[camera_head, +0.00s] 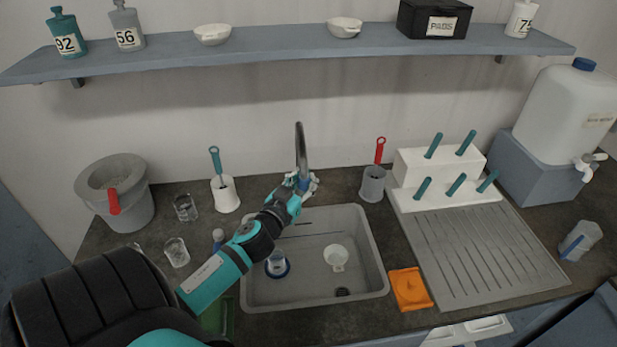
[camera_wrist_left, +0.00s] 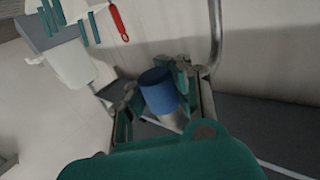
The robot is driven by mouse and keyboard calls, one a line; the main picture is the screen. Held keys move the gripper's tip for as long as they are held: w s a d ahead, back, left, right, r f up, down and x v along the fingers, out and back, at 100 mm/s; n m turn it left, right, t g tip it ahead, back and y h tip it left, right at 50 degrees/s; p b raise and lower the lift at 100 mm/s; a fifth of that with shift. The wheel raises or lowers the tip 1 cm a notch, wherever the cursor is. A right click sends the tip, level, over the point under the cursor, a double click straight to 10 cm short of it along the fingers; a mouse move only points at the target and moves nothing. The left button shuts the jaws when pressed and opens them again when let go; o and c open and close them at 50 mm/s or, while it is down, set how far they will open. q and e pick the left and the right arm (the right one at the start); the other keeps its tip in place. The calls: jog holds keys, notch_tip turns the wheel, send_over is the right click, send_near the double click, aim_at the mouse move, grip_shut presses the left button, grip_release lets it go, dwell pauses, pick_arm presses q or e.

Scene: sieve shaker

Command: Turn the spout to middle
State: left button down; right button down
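The spout (camera_head: 301,148) is a curved metal tap pipe that rises behind the sink (camera_head: 377,258), against the wall. Part of the pipe shows in the left wrist view (camera_wrist_left: 215,34). My left gripper (camera_head: 302,184) is at the spout's lower part, over the sink's back edge. In the left wrist view, a blue cylinder with a grey part under it (camera_wrist_left: 157,90) sits between the two fingers of my left gripper (camera_wrist_left: 158,95). I cannot tell whether both fingers touch it. My arm and fingers hide part of the tap. My right gripper is not in view.
A red-handled brush in a grey cup (camera_head: 372,184) stands right of the tap, and a teal-handled one in a white cup (camera_head: 225,195) stands left. A white peg rack (camera_head: 410,165) is further right. A shelf (camera_head: 280,42) runs above.

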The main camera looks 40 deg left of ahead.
pick_arm(q)
jog(key=shift+s+d+f, duration=0.1)
jog(key=shift+d+f, duration=0.35)
jog(key=c, duration=1.8)
grip_release()
jog(key=o, duration=0.5)
jog(key=shift+s+d+r, duration=0.3)
jog(key=shift+s+r, duration=0.05)
jog(key=shift+o, duration=1.3)
jog(key=shift+r, duration=0.1)
jog(key=shift+w+a, duration=0.15)
jog(key=shift+a, duration=0.1)
jog(key=v, duration=1.2)
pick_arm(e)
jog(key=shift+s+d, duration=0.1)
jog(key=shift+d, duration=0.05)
